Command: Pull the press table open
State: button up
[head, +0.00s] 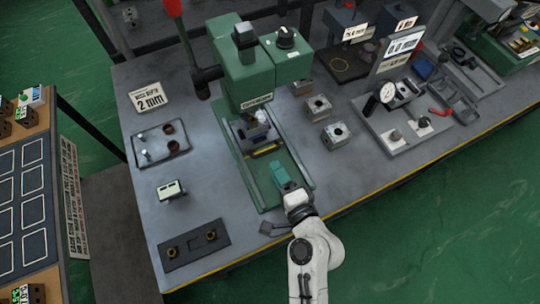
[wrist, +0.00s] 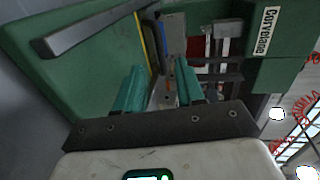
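The green press (head: 250,75) stands at the middle of the bench. Its table (head: 262,150), with a yellow-edged front, sits under the press head at the back of a green base (head: 262,188) with two long rails. My gripper (head: 280,170), with teal fingers, is above the front part of this base, in front of the table. In the wrist view my gripper (wrist: 160,77) has its two fingers apart, with grey metal parts showing between and beyond them. I see nothing clamped. The table's handle cannot be made out clearly.
Metal blocks (head: 337,133) stand right of the press. A gauge stand (head: 385,92) is farther right. A small tray (head: 161,142), a white-faced box (head: 171,189) and a dark plate (head: 194,245) lie left. The bench's front edge has a yellow stripe.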

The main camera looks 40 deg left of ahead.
jog(key=x, duration=0.6)
jog(key=shift+d, duration=0.1)
grip_shut()
dwell(0.6)
